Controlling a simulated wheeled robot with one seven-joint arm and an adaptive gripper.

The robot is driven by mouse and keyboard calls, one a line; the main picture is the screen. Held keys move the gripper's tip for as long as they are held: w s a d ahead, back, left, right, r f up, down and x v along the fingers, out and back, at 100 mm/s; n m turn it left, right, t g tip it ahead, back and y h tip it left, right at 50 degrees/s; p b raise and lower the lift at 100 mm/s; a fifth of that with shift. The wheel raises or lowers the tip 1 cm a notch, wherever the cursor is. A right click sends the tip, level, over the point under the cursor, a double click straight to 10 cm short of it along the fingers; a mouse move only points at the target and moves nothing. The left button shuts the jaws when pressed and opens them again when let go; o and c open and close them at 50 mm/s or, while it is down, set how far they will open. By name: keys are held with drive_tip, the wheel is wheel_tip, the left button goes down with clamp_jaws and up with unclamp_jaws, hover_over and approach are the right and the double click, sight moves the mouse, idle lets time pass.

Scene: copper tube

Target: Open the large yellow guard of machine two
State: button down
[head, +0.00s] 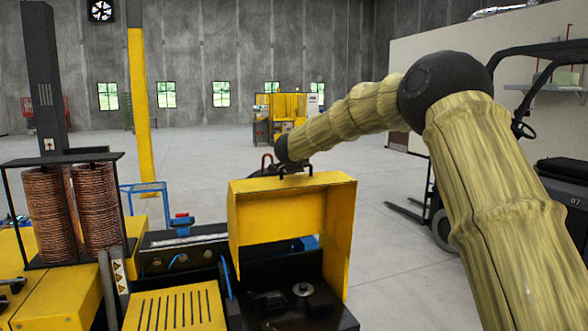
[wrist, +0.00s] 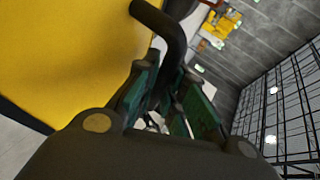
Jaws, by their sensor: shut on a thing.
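The large yellow guard (head: 293,190) stands raised at the front middle of the head view, tilted up over a dark machine bed (head: 300,305). The bed under it is exposed. A black bar handle is on the guard's top edge. My gripper (head: 283,168) is at this handle, at the end of my arm; its fingers are small and partly hidden there. In the wrist view, my gripper (wrist: 165,100) has its green-padded fingers around the black handle (wrist: 165,28). The guard's yellow panel (wrist: 75,50) fills the left of that view.
A slotted yellow cover (head: 172,310) lies left of the guard. Copper coils (head: 72,208) stand on a rack at the left. A forklift (head: 555,170) stands at the right, behind my arm. Open grey floor (head: 400,270) lies to the right of the machine.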

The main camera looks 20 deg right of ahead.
drive_tip(key=shift+w+d+r, duration=0.1)
drive_tip(key=shift+w, duration=0.15)
idle(0.3)
drive_tip(key=c, duration=1.8)
unclamp_jaws()
drive_tip(key=shift+o, duration=0.2)
drive_tip(key=v, duration=1.2)
